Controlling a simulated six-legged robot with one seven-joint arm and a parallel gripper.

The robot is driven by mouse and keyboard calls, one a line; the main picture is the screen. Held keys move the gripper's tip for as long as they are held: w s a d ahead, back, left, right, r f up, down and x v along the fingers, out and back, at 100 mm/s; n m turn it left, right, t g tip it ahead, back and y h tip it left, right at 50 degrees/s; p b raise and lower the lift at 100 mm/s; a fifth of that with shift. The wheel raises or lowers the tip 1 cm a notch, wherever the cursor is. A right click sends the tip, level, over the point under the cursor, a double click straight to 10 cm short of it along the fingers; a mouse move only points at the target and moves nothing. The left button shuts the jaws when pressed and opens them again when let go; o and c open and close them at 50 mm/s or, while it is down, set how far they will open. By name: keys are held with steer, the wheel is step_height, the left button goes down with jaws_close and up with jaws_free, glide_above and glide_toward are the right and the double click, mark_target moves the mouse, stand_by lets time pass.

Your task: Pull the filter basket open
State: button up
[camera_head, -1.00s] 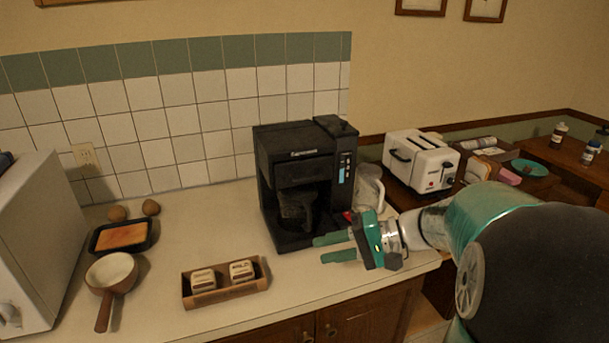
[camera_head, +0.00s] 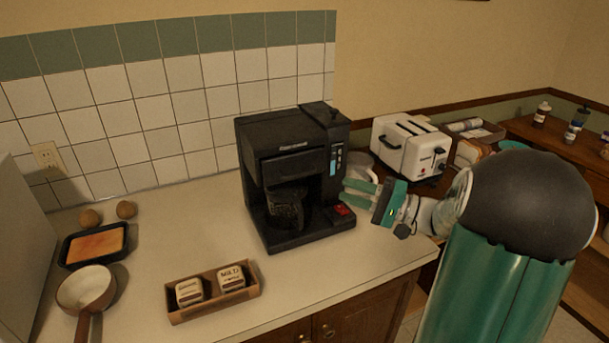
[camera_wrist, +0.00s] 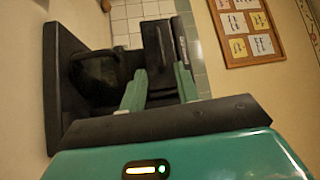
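The black coffee maker (camera_head: 275,135) stands on the counter against the tiled wall. Its filter basket (camera_head: 288,166) is the front part of the upper housing, above the dark glass carafe (camera_head: 287,208), and looks closed. My gripper (camera_head: 346,193) is at the right side of the coffee maker, near carafe height, with its green fingers pointing left. In the wrist view the picture is turned sideways; the two fingers (camera_wrist: 159,87) are spread with nothing between them, and the coffee maker's upper housing (camera_wrist: 160,42) shows just beyond the tips. The carafe (camera_wrist: 95,78) is to the left there.
A wooden tray (camera_head: 212,305) with two small labelled boxes lies in front of the coffee maker. A white toaster (camera_head: 410,146) stands behind my gripper. A saucepan (camera_head: 86,288) and a black baking dish (camera_head: 95,245) are at the left. The counter right of the tray is clear.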

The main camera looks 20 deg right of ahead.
mark_target(303, 175)
steer(key=x, duration=1.1)
steer(key=shift+a, duration=0.15)
jaws_close()
